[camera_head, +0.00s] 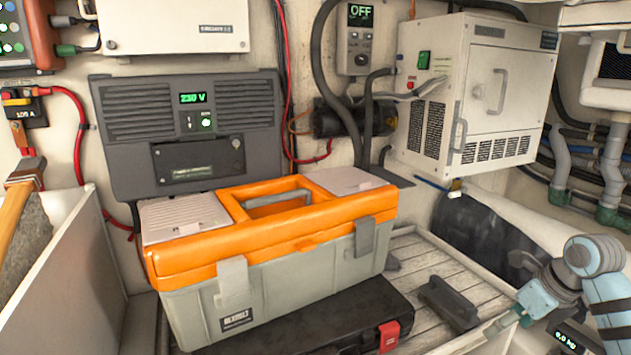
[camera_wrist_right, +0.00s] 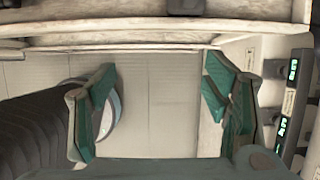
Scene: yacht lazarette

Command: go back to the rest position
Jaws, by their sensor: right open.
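My right gripper (camera_head: 508,294) is at the lower right in the head view, its arm coming in from the right edge. In the right wrist view its two teal fingers (camera_wrist_right: 160,85) stand wide apart with nothing between them. It is apart from the grey toolbox with the orange lid (camera_head: 275,235). My left gripper does not show.
The toolbox stands on a dark case with a red latch (camera_head: 388,335). A slatted board (camera_head: 415,255) lies right of it. A white cabinet (camera_head: 480,90) and a 230 V unit (camera_head: 190,135) are on the back wall. A black ribbed hose (camera_wrist_right: 35,115) is left of the right fingers.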

